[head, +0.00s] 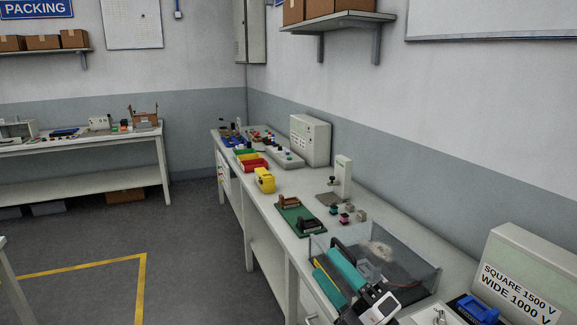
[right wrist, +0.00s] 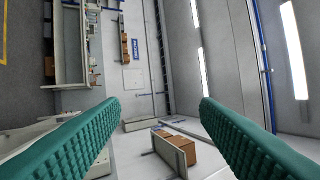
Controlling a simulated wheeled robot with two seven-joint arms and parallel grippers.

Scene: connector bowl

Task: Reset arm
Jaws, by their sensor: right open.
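My right gripper (head: 325,262) is at the lower middle of the head view, over the near part of the long bench. Its two teal ridged fingers are spread apart with nothing between them. They also show in the right wrist view (right wrist: 159,101), open and empty, with the room seen sideways behind them. A see-through open bin (head: 420,275) stands on the bench behind and right of the fingers. It holds a pale, unclear item (head: 379,250). Whether the fingers are inside or above the bin's left edge I cannot tell. My left gripper is not in view.
Small coloured connectors (head: 346,216) lie beyond the bin. A green board with a brown fixture (head: 300,218) is to their left. A yellow holder (head: 264,180) and a red bin (head: 254,164) stand farther back. A labelled tester box (head: 525,275) stands at right. Open floor (head: 190,235) lies left.

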